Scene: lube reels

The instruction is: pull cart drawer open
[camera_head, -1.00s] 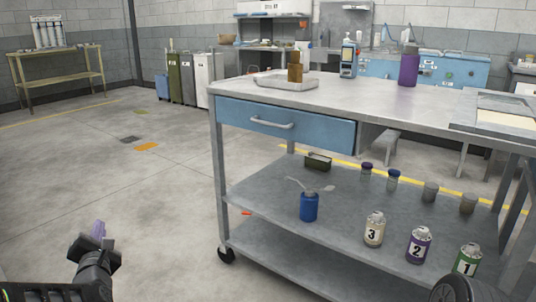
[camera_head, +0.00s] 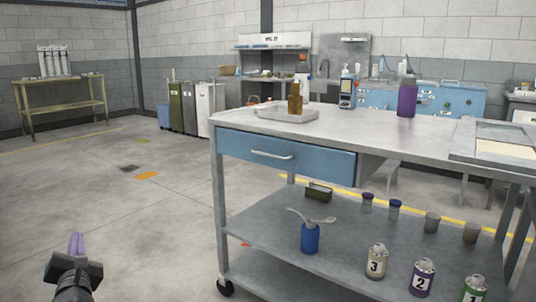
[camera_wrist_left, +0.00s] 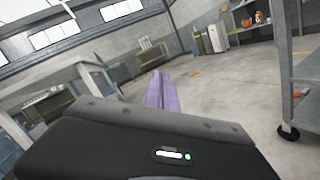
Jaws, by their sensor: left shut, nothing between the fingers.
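The grey metal cart (camera_head: 375,128) stands to the right in the head view. Its blue drawer (camera_head: 325,163) sits under the top, with its front flush with the frame, so it looks closed. A silver bar handle (camera_head: 271,155) runs across the drawer front. My left gripper (camera_head: 76,243) is at the lower left, well apart from the drawer and handle, over open floor. Its purple fingers are together and empty; they also show in the left wrist view (camera_wrist_left: 160,92). The cart's leg and caster show at the right of that view. My right gripper is not in view.
On the cart top are a tray (camera_head: 287,115) with brown bottles, a purple bottle (camera_head: 406,97) and a meter (camera_head: 347,92). The lower shelf holds a blue can (camera_head: 310,238) and numbered cans.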

